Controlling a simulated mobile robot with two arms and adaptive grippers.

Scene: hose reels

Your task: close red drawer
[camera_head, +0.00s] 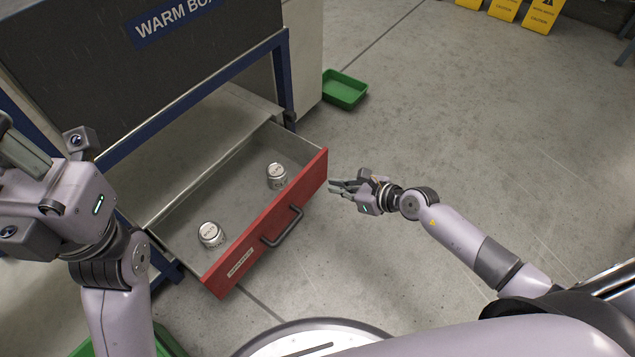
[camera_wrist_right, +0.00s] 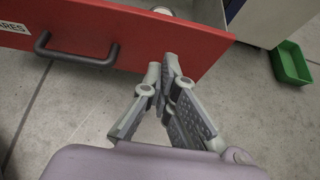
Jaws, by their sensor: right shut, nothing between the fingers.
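The red drawer (camera_head: 222,275) is pulled out from under a dark cabinet in the head view. It has a dark bar handle (camera_head: 283,227) and a label on its red front. Two small metal cans sit inside, one near (camera_head: 211,234) and one farther back (camera_head: 277,175). My right gripper (camera_head: 333,187) is shut and empty, just right of the drawer front's far end. In the right wrist view its fingertips (camera_wrist_right: 169,62) meet in front of the red front (camera_wrist_right: 200,48), close to it; contact cannot be told. My left gripper (camera_head: 22,190) is at the left edge, its fingers largely out of frame.
The cabinet marked WARM BO (camera_head: 90,70) stands on a blue frame (camera_head: 284,85) above the drawer. A green bin (camera_head: 345,90) lies on the floor behind. Yellow caution signs (camera_head: 541,14) stand at the back. The floor at right is clear.

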